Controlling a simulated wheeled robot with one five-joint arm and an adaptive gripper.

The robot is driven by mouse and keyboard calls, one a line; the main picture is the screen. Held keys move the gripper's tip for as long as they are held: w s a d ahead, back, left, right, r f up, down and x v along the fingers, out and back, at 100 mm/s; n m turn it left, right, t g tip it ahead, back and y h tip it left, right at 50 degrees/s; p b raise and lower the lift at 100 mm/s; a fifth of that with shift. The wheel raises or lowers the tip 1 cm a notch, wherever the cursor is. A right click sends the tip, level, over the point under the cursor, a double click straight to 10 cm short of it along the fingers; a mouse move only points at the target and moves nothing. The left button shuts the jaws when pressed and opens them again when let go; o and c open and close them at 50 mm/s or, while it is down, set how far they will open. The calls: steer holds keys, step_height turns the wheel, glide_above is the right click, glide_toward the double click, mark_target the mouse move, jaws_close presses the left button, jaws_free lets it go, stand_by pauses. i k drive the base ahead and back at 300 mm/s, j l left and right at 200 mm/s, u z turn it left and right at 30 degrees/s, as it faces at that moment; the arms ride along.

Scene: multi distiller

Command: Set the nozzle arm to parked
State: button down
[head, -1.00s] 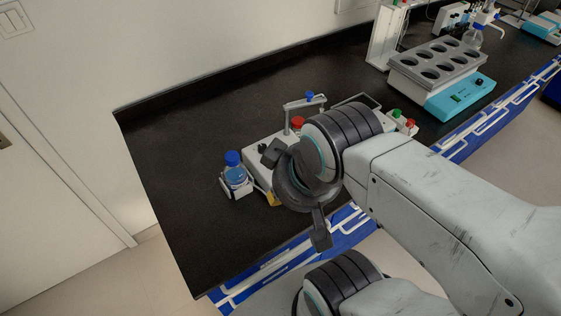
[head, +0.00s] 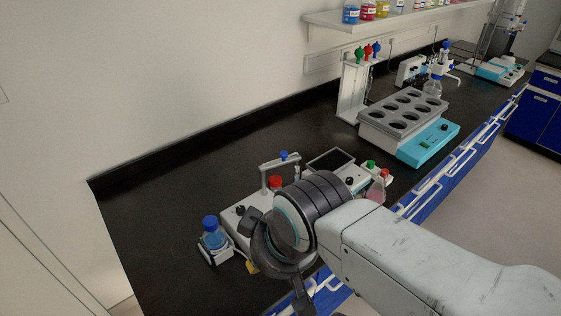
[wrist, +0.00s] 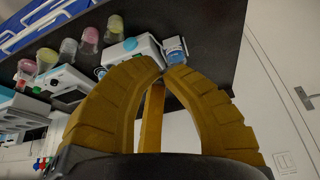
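A grey nozzle arm (head: 266,166), an upright post with a horizontal bar and a blue cap, stands on a white bench device (head: 241,214) in the head view. A red knob sits beside the post. My wrist and arm cover the front of this device. My gripper (wrist: 163,72) shows in the wrist view with its yellow fingers curved together and their tips meeting, nothing visible between them. In the head view only a bit of yellow shows below my wrist, in front of the device. I cannot make out the nozzle arm in the wrist view.
A blue-capped bottle (head: 213,234) stands in a white holder at the device's left. A grey block with round wells (head: 402,112) and a rack with coloured knobs (head: 354,90) stand farther right. The black bench (head: 160,200) is clear at the left and behind.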

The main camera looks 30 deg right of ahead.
mark_target(282, 160)
steer(key=l+u, duration=0.3)
steer(key=l, duration=0.5)
steer(key=k+l+u, duration=0.1)
steer(key=l+u, duration=0.15)
steer(key=l, duration=0.5)
